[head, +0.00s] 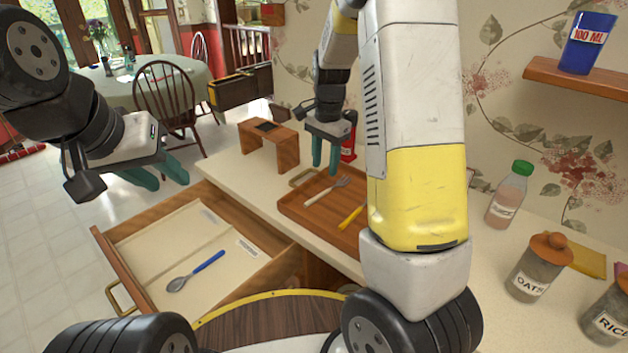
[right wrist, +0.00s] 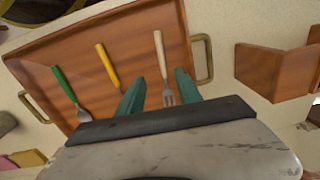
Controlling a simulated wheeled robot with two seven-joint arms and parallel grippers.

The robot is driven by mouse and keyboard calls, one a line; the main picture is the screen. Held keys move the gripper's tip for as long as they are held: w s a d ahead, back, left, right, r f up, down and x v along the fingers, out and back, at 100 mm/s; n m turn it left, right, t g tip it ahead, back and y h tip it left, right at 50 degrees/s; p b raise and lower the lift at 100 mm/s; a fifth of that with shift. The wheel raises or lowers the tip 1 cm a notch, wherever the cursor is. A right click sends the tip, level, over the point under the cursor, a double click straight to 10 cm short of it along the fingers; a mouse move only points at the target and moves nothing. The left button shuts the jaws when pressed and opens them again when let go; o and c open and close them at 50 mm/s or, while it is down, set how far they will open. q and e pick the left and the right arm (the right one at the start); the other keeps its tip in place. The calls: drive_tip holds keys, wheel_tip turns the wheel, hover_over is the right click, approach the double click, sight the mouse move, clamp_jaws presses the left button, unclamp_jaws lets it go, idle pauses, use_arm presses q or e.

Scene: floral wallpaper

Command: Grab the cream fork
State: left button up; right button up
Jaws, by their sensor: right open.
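The cream fork (head: 327,190) lies on a wooden tray (head: 294,205) on the counter. In the right wrist view the cream fork (right wrist: 161,55) has its tines toward my gripper and its handle pointing away. My right gripper (head: 325,152) is open above the tray. In its wrist view the two teal fingers of the right gripper (right wrist: 159,90) stand apart on either side of the fork, with no grip on it.
A yellow-handled utensil (right wrist: 107,66) and a green-handled one (right wrist: 66,87) lie beside the fork. A wooden stand (head: 269,146) is left of the tray. An open drawer (head: 180,235) holds a blue-handled spoon (head: 195,270). Jars and a bottle (head: 508,196) stand at right.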

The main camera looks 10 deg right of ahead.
sight(323, 192)
drive_tip(key=shift+w+d+f+m, duration=0.1)
drive_tip(key=shift+w+f+m, duration=0.3)
drive_tip(key=shift+f, duration=0.55)
wheel_tip(323, 192, down, 7)
drive_tip(key=shift+w+f, duration=0.15)
drive_tip(key=shift+f, duration=0.05)
clamp_jaws()
